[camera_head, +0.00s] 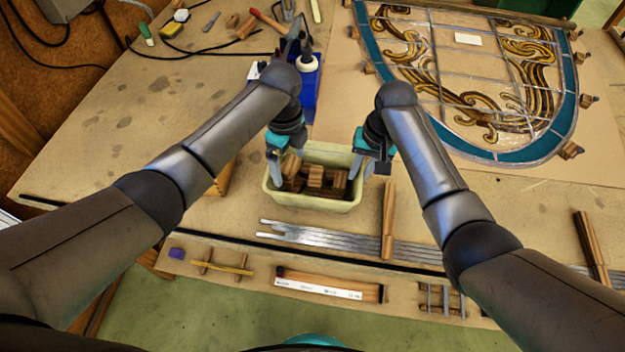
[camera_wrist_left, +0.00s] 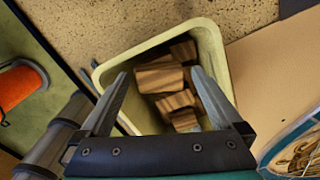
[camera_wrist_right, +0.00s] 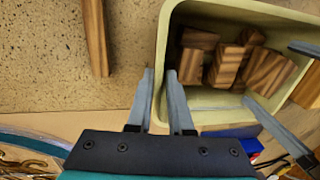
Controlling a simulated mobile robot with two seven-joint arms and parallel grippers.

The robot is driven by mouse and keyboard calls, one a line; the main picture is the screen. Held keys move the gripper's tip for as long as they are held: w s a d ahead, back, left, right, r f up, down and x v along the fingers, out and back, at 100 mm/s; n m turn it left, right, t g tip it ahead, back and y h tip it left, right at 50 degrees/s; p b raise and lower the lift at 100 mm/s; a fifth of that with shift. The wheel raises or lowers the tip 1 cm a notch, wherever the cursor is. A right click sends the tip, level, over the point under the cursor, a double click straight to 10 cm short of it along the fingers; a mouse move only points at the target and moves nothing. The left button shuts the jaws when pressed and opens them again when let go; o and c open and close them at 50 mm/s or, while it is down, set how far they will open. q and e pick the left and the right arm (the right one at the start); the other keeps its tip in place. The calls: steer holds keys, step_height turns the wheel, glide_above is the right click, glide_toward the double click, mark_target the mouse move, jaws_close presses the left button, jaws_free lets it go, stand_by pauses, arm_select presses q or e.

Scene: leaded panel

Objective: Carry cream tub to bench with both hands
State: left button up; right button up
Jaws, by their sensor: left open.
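The cream tub (camera_head: 318,204) stands on the bench (camera_head: 120,110) near its front edge and holds several brown wooden blocks (camera_head: 316,177). My left gripper (camera_head: 275,180) is at the tub's left end. In the left wrist view its fingers (camera_wrist_left: 160,76) are spread wide over the tub (camera_wrist_left: 222,70), with blocks showing between them. Whether they touch it I cannot tell. My right gripper (camera_head: 371,170) is at the right end. In the right wrist view its fingers (camera_wrist_right: 160,74) are close together, one on each side of the tub's wall (camera_wrist_right: 164,40).
Metal strips (camera_head: 340,238) and a wooden bar (camera_head: 388,220) lie right of and in front of the tub. The leaded panel (camera_head: 470,75) lies at the back right. A blue holder (camera_head: 308,90) stands behind. Hand tools lie at the back left. The bench left of the tub is mostly clear.

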arm_select(q)
steer(key=c, duration=0.4)
arm_select(e)
jaws_close()
arm_select(q)
jaws_close()
stand_by(0.8)
